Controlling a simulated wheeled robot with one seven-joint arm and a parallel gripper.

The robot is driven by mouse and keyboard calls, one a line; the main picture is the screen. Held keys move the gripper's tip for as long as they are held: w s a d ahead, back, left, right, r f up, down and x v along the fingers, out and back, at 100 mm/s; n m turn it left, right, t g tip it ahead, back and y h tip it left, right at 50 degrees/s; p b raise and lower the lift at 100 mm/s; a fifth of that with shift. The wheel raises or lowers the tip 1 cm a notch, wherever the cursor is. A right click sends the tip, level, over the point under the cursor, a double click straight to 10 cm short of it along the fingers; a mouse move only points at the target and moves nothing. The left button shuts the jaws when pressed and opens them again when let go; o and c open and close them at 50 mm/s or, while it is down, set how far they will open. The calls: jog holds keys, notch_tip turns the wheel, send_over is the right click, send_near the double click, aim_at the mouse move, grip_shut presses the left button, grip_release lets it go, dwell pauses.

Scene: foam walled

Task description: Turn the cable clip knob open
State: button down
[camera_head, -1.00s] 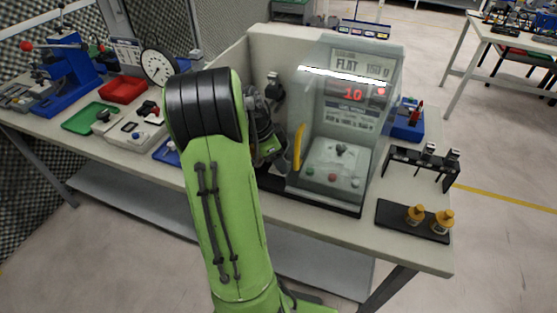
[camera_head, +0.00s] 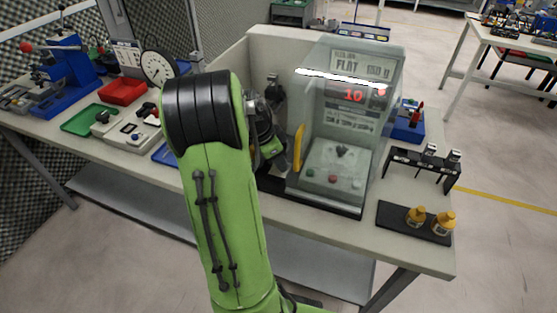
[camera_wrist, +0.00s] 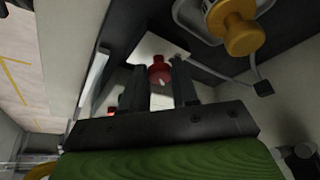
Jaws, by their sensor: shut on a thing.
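In the wrist view, a small red knob (camera_wrist: 159,71) sits between the two dark fingertips of my gripper (camera_wrist: 158,66), in front of a pale plate. It looks like the cable clip knob; its turn angle cannot be told. My gripper is shut on it. In the head view, my gripper (camera_head: 272,150) is at the left side of the glass-fronted test machine (camera_head: 345,130), partly covered by my green arm. The knob is hidden in that view.
A yellow handle (camera_head: 298,147) stands close right of my gripper. An orange-yellow knob (camera_wrist: 240,32) and a grey cable are near the fingers in the wrist view. Two yellow bottles (camera_head: 430,219) stand on a black mat at right. A red tray (camera_head: 122,90) lies left.

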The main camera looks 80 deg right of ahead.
jog(key=shift+n+t+h+b, duration=0.6)
jog(key=shift+n+b, duration=0.35)
jog(key=shift+n, duration=1.25)
jog(key=c, duration=0.9)
grip_release()
jog(key=shift+o, duration=0.2)
jog(key=shift+a+r, duration=0.1)
jog(key=p+v, duration=0.5)
jog(key=v, duration=1)
jog(key=shift+a+r, duration=0.15)
jog(key=shift+r, duration=0.15)
jog(key=shift+s, duration=0.1)
